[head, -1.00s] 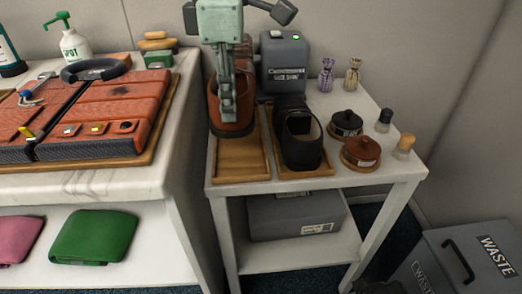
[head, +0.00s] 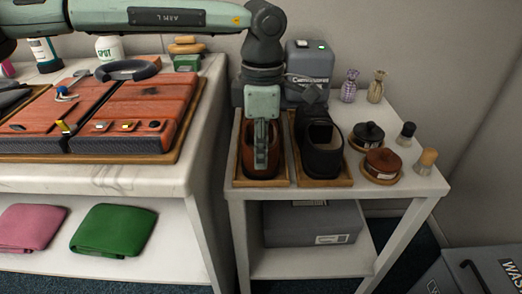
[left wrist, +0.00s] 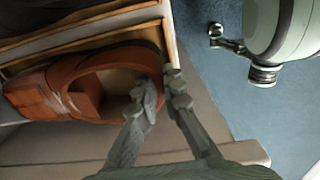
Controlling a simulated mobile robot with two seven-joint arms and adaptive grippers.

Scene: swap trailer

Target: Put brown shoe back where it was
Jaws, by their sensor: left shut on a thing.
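The brown shoe (head: 248,157) is at the left wooden tray (head: 262,183) on the white side table, its lower part within the tray's outline. My left gripper (head: 261,160) comes down from above and is shut on the shoe's rim. In the left wrist view the gripper (left wrist: 163,88) has one finger inside the opening of the brown shoe (left wrist: 75,75) and one outside. Whether the sole touches the tray is hard to tell. My right gripper is not in view.
A black shoe (head: 322,156) stands on the right wooden tray (head: 345,179), close beside. A grey machine (head: 308,62) is behind. Round polish tins (head: 381,163) and small bottles (head: 427,160) stand to the right. A counter (head: 170,183) with a red case (head: 125,105) is left.

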